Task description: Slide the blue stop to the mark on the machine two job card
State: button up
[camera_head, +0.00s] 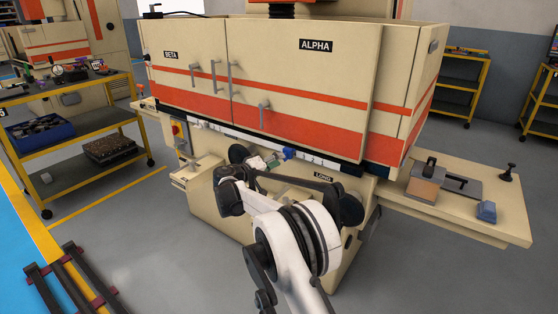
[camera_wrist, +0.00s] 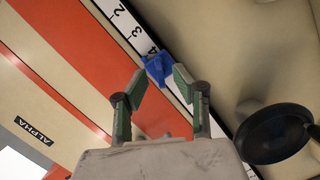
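The blue stop (camera_head: 288,153) sits on the white numbered scale (camera_head: 312,160) along the lower front edge of the machine labelled ALPHA. In the wrist view the blue stop (camera_wrist: 157,67) is beside the number 4, with 2 and 3 farther up the scale (camera_wrist: 123,20). My gripper (camera_wrist: 158,82) is open, its green-padded fingers on either side of the stop's near end. The right fingertip looks very close to the stop; I cannot tell whether it touches. In the head view my gripper (camera_head: 268,161) is left of the stop. No machine two job card is readable.
A dark round knob (camera_wrist: 275,133) is right of my gripper. The cream side table (camera_head: 455,208) at right holds a block with a handle and another blue piece (camera_head: 487,211). A yellow-framed cart (camera_head: 75,140) with bins stands at left. Floor between is clear.

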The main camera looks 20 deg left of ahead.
jog(key=shift+d+f+v, duration=0.1)
jog(key=shift+d+v, duration=0.1)
jog(key=shift+v, duration=0.85)
jog(key=shift+d+f+v, duration=0.15)
jog(key=shift+d+v, duration=0.05)
jog(key=shift+v, duration=0.9)
jog(key=shift+s, duration=0.2)
